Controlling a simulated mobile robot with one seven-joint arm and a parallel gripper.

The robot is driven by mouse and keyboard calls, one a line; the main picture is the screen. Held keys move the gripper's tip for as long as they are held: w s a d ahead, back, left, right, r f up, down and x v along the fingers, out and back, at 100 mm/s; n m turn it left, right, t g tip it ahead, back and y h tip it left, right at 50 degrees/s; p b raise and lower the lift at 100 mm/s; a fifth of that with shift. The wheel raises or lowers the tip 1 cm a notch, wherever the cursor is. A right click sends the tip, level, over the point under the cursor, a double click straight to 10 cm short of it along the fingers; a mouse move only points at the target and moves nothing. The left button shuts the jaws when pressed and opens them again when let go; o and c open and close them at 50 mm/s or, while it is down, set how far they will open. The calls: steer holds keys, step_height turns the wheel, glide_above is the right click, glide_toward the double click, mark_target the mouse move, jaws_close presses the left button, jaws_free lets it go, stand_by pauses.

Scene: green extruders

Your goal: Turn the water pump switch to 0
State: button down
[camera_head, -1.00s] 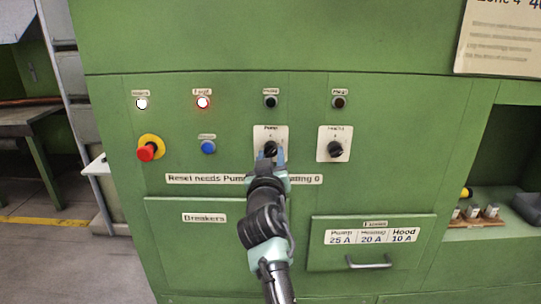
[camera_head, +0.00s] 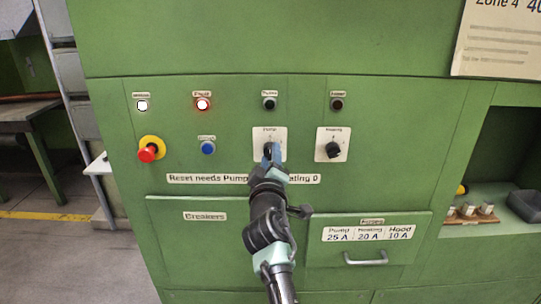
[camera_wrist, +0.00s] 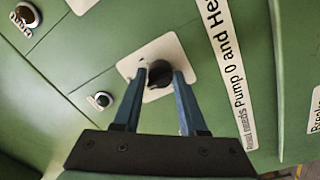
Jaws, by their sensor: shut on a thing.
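The pump switch is a black rotary knob (camera_wrist: 159,75) on a white plate (camera_head: 270,134) labelled Pump, in the middle of the green panel. My gripper (camera_head: 271,152) reaches up to it from below, its blue fingers one on each side of the knob. The wrist view shows the fingers (camera_wrist: 159,85) closed around the knob. In the head view the fingers and wrist cover much of the knob, so I cannot tell its pointer's exact setting.
The similar heating switch (camera_head: 333,150) sits close on the right. A blue button (camera_head: 208,147) and a red emergency stop (camera_head: 147,153) are on the left. A red lamp (camera_head: 203,104) is lit above. A drawer handle (camera_head: 366,259) sticks out at lower right.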

stand_by(0.5)
steer(key=shift+c, duration=2.4)
jaws_free()
steer(key=shift+a, duration=0.1)
steer(key=shift+s, duration=0.1)
steer(key=s, duration=1.2)
steer(key=shift+s+f+p, duration=0.35)
steer(key=shift+s+p, duration=0.05)
steer(key=shift+a, duration=0.1)
steer(key=s+r+m+t+p, duration=0.2)
steer(key=s+r, duration=0.2)
steer(key=r, duration=0.7)
steer(key=s+r+m+t+y+p, duration=0.1)
steer(key=s+r+m+t, duration=0.2)
steer(key=r, duration=0.8)
steer(key=s+r+m+t+p, duration=0.1)
steer(key=s+r+m+p, duration=0.1)
steer(key=s+r, duration=0.65)
steer(key=s+r+m+t+p, duration=0.1)
steer(key=s+r+m+t, duration=0.2)
steer(key=s+r, duration=0.3)
step_height(320, 180, up, 5)
steer(key=shift+s+d+f+m+h, duration=0.1)
steer(key=shift+s+d+m+h, duration=0.1)
steer(key=shift+m+h, duration=0.15)
